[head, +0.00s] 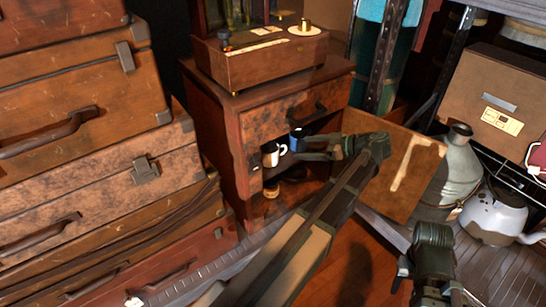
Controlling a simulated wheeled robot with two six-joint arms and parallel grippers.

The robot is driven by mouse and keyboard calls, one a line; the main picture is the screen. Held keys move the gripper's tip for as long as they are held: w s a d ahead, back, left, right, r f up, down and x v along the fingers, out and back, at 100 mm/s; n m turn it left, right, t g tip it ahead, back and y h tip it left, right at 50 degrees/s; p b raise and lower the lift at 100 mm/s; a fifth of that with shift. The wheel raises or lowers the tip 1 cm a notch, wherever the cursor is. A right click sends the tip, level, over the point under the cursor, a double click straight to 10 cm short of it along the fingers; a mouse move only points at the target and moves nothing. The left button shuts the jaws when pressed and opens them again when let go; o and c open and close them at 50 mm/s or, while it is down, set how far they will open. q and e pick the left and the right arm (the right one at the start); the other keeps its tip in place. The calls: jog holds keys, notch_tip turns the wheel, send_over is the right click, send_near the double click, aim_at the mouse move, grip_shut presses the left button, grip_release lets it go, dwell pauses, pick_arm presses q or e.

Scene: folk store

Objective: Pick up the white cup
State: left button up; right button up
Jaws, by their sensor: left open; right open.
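The white cup (272,156) stands on a shelf inside the open compartment of a dark red wooden cabinet (226,150). A blue cup (296,141) is just right of it, partly hidden by my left gripper. My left gripper (300,146) is open at the mouth of the compartment, pointing left toward the cups. Its fingertips are close to the white cup's right side and do not hold it. My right gripper (403,270) is low at the right, open and away from the cups.
The cabinet door (405,172) hangs open to the right of my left gripper. Stacked brown suitcases (85,95) fill the left. A grey jug (460,165) and a white kettle (492,218) stand at the right. A small brown item (271,190) lies on a lower level.

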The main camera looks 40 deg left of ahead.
aim_at(275, 145)
pick_arm(q)
jog(key=b+x, duration=0.2)
jog(key=x, duration=0.5)
jog(key=shift+f, duration=0.15)
jog(key=shift+s+a+f+b, duration=0.1)
jog(key=shift+a+f+b, duration=0.25)
jog(key=shift+a+b, duration=0.2)
jog(key=b+x, duration=0.1)
jog(key=x, duration=0.3)
jog(key=shift+f+b, duration=0.1)
jog(key=shift+b, duration=0.2)
jog(key=c, duration=1.2)
jog(key=shift+o, duration=0.2)
jog(key=shift+r, duration=0.2)
jog(key=shift+a+r+p, duration=0.1)
jog(key=shift+r+p, duration=0.5)
jog(key=shift+p, duration=0.25)
jog(key=shift+d+r, duration=0.2)
jog(key=shift+d, duration=0.05)
jog(key=w+d, duration=0.2)
jog(key=d, duration=0.6)
jog(key=w+d, duration=0.2)
jog(key=d, duration=0.7)
jog(key=shift+f, duration=0.2)
